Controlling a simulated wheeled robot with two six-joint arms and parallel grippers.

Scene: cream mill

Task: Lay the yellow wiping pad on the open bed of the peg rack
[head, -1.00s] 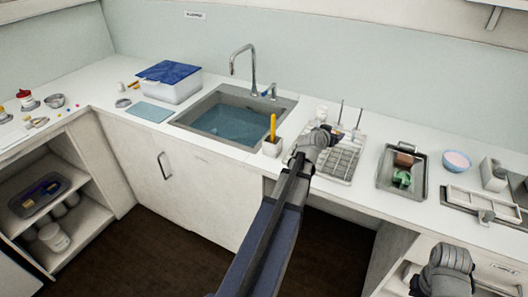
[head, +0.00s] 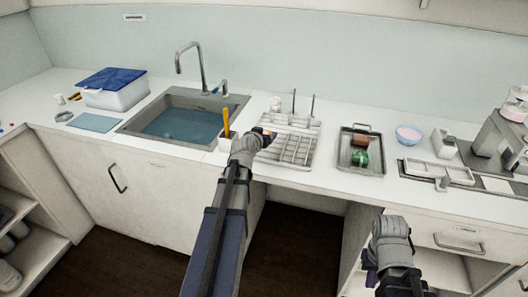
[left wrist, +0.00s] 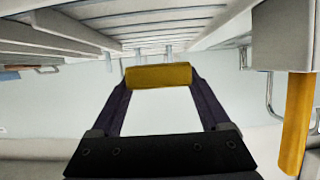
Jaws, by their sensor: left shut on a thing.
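The yellow wiping pad (left wrist: 160,76) is pinched between the fingertips of my left gripper (left wrist: 160,84) in the left wrist view. In the head view my left gripper (head: 267,135) reaches over the left side of the peg rack (head: 292,149), and only a small bit of the pad shows there. The rack has a pale slatted bed with upright pegs at the back. Its slats also show along the top of the left wrist view (left wrist: 150,28). I cannot tell whether the pad touches the bed. My right gripper (head: 371,268) hangs in front of the counter, its fingers unclear.
A white holder (head: 229,144) with a yellow-orange handle (head: 226,120) stands just left of the rack, close to my left wrist. The sink (head: 160,107) lies further left. A metal tray (head: 343,158) with a green item and a bowl (head: 408,135) are to the right.

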